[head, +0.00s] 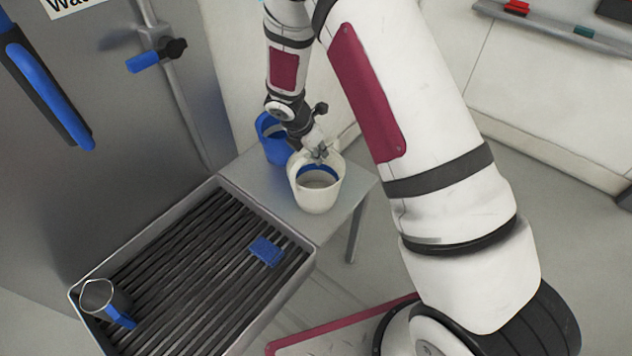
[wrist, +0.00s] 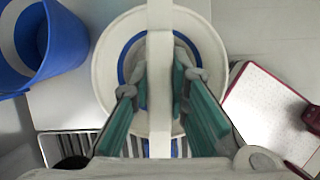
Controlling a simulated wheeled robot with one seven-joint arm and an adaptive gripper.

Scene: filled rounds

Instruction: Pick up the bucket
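A white bucket (head: 318,196) with a blue ring inside stands upright on a small grey metal table (head: 352,188). In the wrist view the bucket (wrist: 108,62) lies straight below me, and its broad white handle (wrist: 160,40) runs up the middle of the picture. My gripper (head: 319,154) is above the bucket's opening. In the wrist view my gripper's fingertips (wrist: 160,78) press in on both sides of the handle, with no clear gap. The bucket's base looks to rest on the table; its underside is hidden.
A blue bucket (head: 270,146) stands close behind the white one, also in the wrist view (wrist: 62,45). A slatted metal tray (head: 203,194) adjoins the table, holding a blue brush-like block (head: 266,251) and a metal jug (head: 99,294). A pale wall is behind.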

